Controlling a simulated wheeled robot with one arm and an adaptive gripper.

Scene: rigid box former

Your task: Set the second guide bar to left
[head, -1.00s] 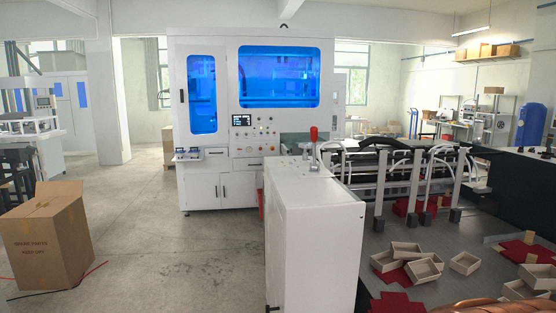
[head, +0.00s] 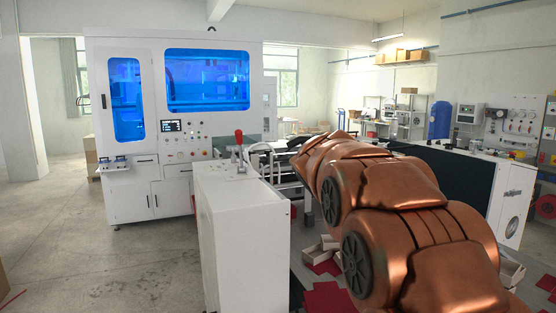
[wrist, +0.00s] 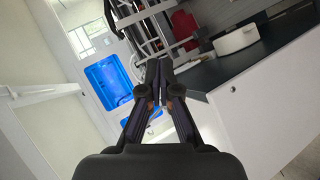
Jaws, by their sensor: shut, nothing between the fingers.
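My gripper (wrist: 158,68) is shut and empty in the wrist view, its two dark fingers meeting at the tips. In the head view, my copper-coloured arm crosses the right half and hides much of the feeder section (head: 281,166). Only a few pale bars and hoses show left of the arm there. In the wrist view, several pale and dark bars (wrist: 150,22) show tilted beyond the fingertips. I cannot tell which of them is the second guide bar, or how it is set. The fingers look apart from these bars.
Cartons and red sheets (head: 325,298) lie below my arm. A dark-topped counter (wrist: 215,73) is close to the gripper's right. Floor at left is open.

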